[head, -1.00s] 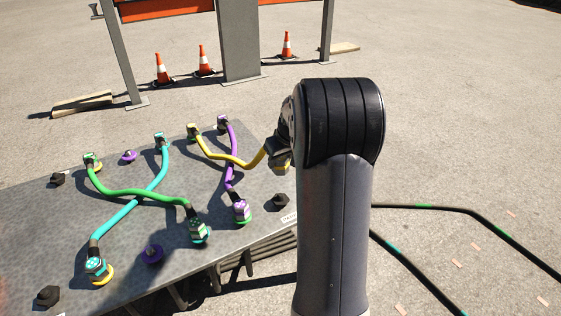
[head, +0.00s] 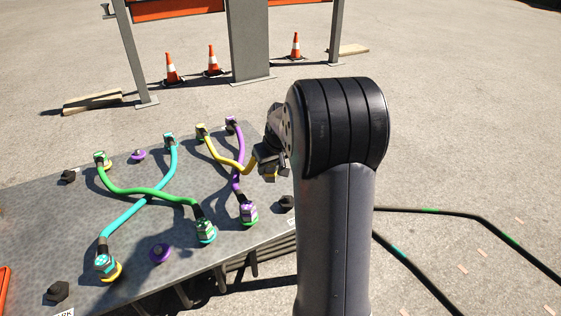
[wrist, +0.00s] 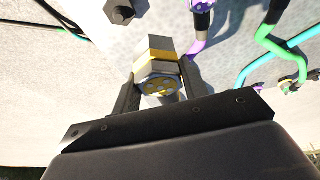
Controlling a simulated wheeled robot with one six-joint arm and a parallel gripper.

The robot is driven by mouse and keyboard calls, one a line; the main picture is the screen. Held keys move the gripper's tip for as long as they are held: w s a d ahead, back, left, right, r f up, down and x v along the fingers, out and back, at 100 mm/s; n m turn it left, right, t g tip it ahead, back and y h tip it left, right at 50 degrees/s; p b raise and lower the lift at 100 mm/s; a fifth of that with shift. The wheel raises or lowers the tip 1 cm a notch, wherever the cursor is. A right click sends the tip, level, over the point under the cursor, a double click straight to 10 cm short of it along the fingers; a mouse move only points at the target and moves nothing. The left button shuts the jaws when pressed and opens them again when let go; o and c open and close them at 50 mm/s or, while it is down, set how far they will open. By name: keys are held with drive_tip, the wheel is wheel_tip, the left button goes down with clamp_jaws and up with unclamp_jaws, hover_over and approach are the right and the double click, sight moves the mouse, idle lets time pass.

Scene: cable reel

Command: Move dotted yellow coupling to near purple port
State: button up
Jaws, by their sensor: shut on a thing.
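The dotted yellow coupling (wrist: 158,78) is between the fingers of my gripper (wrist: 158,92) in the wrist view, its dotted end face towards the camera. In the head view my gripper (head: 268,170) is above the panel's right edge, partly hidden by my arm. The yellow cable (head: 222,158) runs from it to a far yellow-marked coupling (head: 201,132). Another purple port (head: 138,155) is uncovered at the panel's far side.
The grey panel (head: 60,225) also carries crossing green (head: 145,191), cyan (head: 130,213) and purple (head: 236,178) cables with plugged couplings. Black knobs (head: 57,291) stand near its corners. Cones (head: 212,62) and a barrier post (head: 248,40) are behind it.

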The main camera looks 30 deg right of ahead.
drive_tip(key=a, duration=0.8)
drive_tip(key=shift+f, duration=0.2)
drive_tip(key=shift+a, duration=0.15)
drive_tip(key=a+p, duration=0.1)
drive_tip(key=a, duration=1.3)
drive_tip(key=shift+f, duration=0.4)
drive_tip(key=a, duration=1.4)
drive_tip(key=shift+f, duration=0.35)
drive_tip(key=shift+f, duration=0.1)
drive_tip(key=shift+f+b, duration=2.3)
drive_tip(key=shift+f, duration=1.15)
drive_tip(key=shift+f, duration=0.1)
drive_tip(key=shift+f+b, duration=0.35)
